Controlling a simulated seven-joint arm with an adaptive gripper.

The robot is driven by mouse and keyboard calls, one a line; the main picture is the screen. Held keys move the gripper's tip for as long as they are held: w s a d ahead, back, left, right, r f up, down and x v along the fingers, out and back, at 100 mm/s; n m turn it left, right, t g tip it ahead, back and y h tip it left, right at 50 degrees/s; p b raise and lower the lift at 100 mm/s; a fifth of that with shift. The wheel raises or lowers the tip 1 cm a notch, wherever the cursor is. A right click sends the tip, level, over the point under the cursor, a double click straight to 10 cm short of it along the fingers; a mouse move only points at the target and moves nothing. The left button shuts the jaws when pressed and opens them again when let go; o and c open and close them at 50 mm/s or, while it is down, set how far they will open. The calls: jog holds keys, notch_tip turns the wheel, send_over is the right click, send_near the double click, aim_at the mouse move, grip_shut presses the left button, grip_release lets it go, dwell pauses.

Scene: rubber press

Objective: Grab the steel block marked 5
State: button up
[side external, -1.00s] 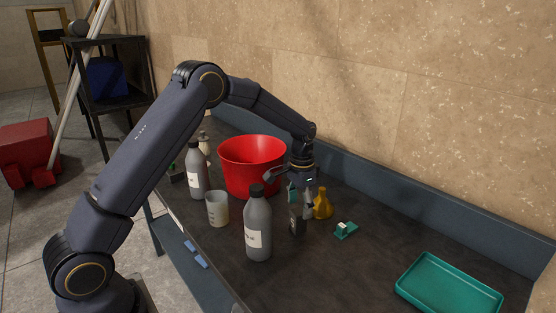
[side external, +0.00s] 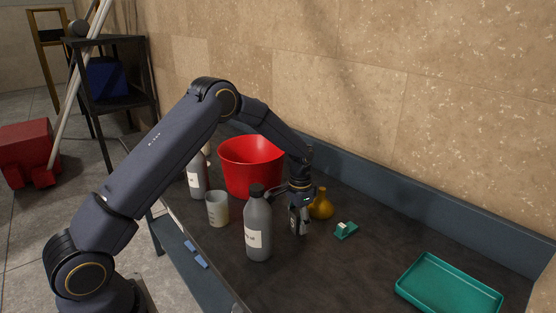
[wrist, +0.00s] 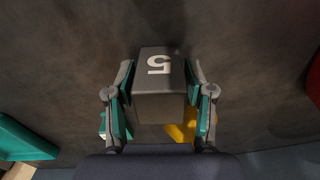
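The steel block marked 5 (wrist: 161,82) is dark grey with a white numeral on top. In the wrist view it sits between the two fingers of my gripper (wrist: 161,92), which has teal pads. The fingers are spread on either side of the block, with narrow gaps seeming to show at the tips. In the side view my gripper (side external: 300,212) points down over the block (side external: 301,226), which stands on the dark bench and is partly covered by the fingers.
A grey labelled bottle (side external: 257,228) stands close to the left of the gripper. A yellow flask (side external: 321,206) is just behind it. A red bucket (side external: 250,168), a beaker (side external: 217,209) and another bottle (side external: 196,177) are farther left. A small teal item (side external: 346,230) and teal tray (side external: 449,286) lie right.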

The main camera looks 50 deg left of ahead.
grip_shut()
dwell(0.5)
